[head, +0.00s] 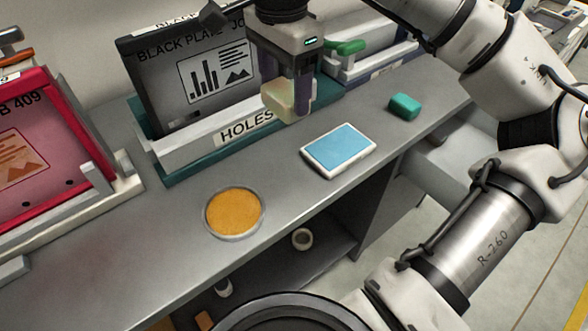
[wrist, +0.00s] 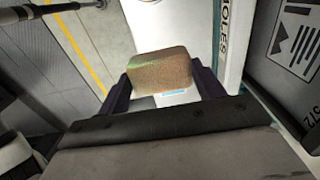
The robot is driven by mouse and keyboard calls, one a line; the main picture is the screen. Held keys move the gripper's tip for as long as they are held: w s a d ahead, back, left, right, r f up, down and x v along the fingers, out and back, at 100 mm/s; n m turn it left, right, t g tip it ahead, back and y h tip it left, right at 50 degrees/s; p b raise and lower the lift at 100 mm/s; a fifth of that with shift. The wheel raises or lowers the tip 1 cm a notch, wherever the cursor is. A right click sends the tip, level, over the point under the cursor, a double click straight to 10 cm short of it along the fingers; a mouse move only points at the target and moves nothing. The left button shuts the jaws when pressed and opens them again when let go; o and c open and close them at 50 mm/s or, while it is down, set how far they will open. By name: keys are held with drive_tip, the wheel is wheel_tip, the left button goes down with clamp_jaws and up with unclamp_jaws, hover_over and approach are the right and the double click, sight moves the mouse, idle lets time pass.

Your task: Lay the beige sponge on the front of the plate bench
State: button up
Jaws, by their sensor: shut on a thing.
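My gripper (head: 292,97) is shut on the beige sponge (head: 277,100), a pale block held in the air in front of the black plate. In the wrist view the sponge (wrist: 160,72) sits between the two dark fingers. The plate bench appears to be the grey worktop (head: 110,255); its front edge runs diagonally across the head view. The sponge is above the bench, near the white ledge marked HOLES (head: 215,138), and I cannot tell its exact height.
On the bench stand a round dish with an orange surface (head: 233,212), a blue-topped white tablet or tray (head: 339,150) and a teal block (head: 404,106). A black plate (head: 190,75) stands behind the ledge, a red framed plate (head: 50,150) at left. Bare worktop lies between the dish and tablet.

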wheel_tip(320, 180, down, 19)
drive_tip(key=p, duration=0.3)
drive_tip(key=shift+f, duration=0.1)
drive_tip(key=shift+f, duration=0.15)
drive_tip(key=o, duration=1.3)
wheel_tip(320, 180, up, 12)
drive_tip(key=b, duration=0.2)
drive_tip(key=shift+r+b, duration=0.2)
drive_tip(key=shift+b, duration=0.2)
